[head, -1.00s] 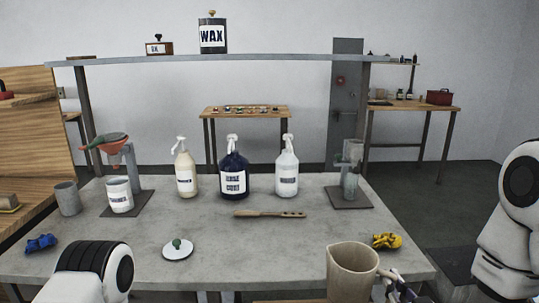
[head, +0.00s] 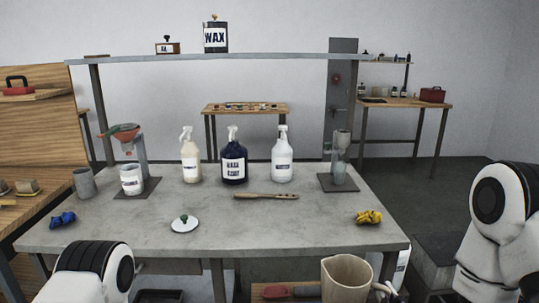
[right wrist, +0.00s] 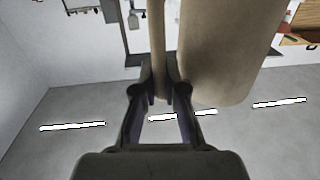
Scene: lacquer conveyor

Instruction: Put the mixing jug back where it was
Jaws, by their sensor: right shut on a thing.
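The beige mixing jug (head: 346,279) is upright at the bottom of the head view, in front of the table's near edge. My right gripper (head: 387,292) is at the jug's right side, partly cut off by the frame. In the right wrist view the gripper (right wrist: 162,82) is shut on the handle of the jug (right wrist: 225,50), and the jug's body fills the upper right. My left arm shows at the lower left of the head view, but its gripper is out of frame.
The grey table (head: 140,222) holds a white lid (head: 185,224), a wooden paddle (head: 266,196), a yellow cloth (head: 369,217), a blue cloth (head: 62,220) and several bottles. A wooden surface (head: 305,292) with a red-handled thing (head: 275,291) lies low beside the jug.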

